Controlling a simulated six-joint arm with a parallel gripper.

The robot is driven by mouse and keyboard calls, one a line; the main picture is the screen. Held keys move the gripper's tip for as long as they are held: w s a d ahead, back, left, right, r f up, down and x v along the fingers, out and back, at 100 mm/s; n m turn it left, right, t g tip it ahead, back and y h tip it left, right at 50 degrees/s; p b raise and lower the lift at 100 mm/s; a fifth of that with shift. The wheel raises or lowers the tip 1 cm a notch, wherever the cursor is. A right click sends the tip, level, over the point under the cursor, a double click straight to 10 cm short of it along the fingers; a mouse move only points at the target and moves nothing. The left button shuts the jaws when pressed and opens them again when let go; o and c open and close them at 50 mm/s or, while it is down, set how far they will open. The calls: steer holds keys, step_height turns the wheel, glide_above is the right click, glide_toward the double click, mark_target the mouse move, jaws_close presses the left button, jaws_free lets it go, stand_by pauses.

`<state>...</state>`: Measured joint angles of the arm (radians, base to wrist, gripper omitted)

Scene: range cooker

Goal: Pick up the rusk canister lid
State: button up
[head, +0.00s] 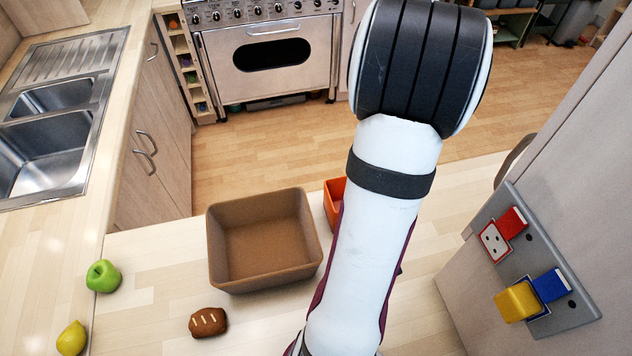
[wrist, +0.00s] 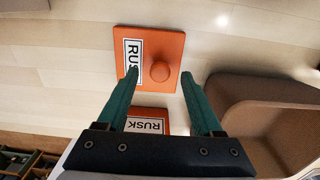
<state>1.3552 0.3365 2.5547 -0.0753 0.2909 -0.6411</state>
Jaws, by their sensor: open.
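The rusk canister lid (wrist: 175,48) is a flat orange square with a round orange knob and a white RUSK label, seen in the wrist view. It is hidden behind my arm in the head view. My gripper (wrist: 160,78) is open, with its two teal fingers on either side of the knob in the picture and nothing between them clearly gripped. The left fingertip overlaps the label. A second orange piece with a RUSK label, apparently the canister (wrist: 150,115), shows between the finger bases. In the head view an orange box (head: 333,198) is partly hidden by my arm.
A brown bin (head: 213,250) stands on the counter left of my arm, and close right of my gripper in the wrist view (wrist: 235,90). A bread roll (head: 208,322), a green apple (head: 103,276) and a lemon (head: 72,338) lie left. A socket panel (head: 578,318) is at right.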

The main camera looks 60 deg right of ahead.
steer(key=shift+f, duration=0.75)
jaws_close()
steer(key=shift+r, duration=0.1)
step_height(320, 180, up, 10)
steer(key=w+d+r, duration=0.6)
steer(key=w+d, duration=0.4)
steer(key=shift+r, duration=0.35)
